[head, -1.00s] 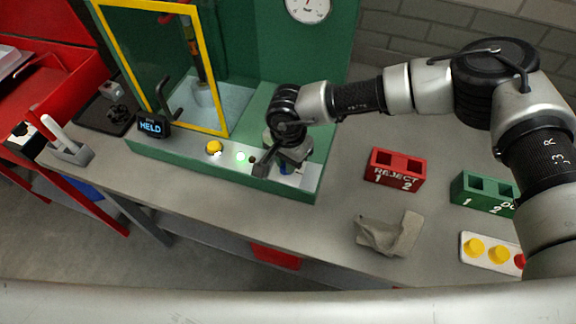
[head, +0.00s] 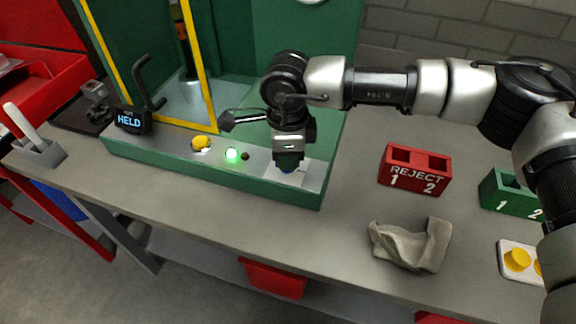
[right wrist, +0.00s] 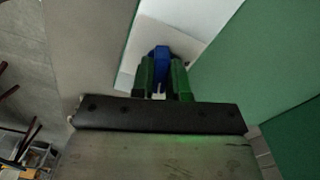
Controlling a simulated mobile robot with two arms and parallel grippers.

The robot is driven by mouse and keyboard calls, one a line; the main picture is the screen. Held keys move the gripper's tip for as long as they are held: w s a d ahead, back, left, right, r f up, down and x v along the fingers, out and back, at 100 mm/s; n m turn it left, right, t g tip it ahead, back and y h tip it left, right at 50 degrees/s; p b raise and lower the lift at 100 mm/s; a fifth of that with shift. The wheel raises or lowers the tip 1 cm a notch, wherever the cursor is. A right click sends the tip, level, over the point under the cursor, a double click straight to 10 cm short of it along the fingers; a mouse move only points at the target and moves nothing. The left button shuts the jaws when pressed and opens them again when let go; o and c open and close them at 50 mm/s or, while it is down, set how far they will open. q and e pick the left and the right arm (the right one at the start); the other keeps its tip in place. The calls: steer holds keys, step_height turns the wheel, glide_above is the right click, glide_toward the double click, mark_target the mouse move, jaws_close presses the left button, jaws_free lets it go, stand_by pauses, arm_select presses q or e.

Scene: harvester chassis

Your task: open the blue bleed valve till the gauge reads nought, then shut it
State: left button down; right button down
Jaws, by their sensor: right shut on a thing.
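The blue bleed valve (head: 288,169) is at the right end of the green rig's front panel, mostly hidden under my right gripper (head: 287,160). In the right wrist view, the blue valve handle (right wrist: 161,57) stands between the two green fingers of my right gripper (right wrist: 162,78), which is shut on it. Only a sliver of the gauge's lower rim (head: 312,1) shows at the top edge of the head view, so its needle cannot be read. My left gripper is not in view.
The panel also has a yellow button (head: 201,143), a lit green lamp (head: 232,155) and a small display (head: 132,119) reading HELD. A red REJECT block (head: 415,169), a green block (head: 510,195) and a crumpled grey cloth (head: 410,245) lie to the right on the bench.

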steer(key=shift+m+b, duration=1.1)
steer(key=shift+b, duration=0.05)
steer(key=c, duration=1.1)
jaws_free()
steer(key=shift+r, duration=0.1)
step_height(320, 180, up, 11)
steer(key=shift+f+b, duration=0.15)
steer(key=shift+b, duration=0.4)
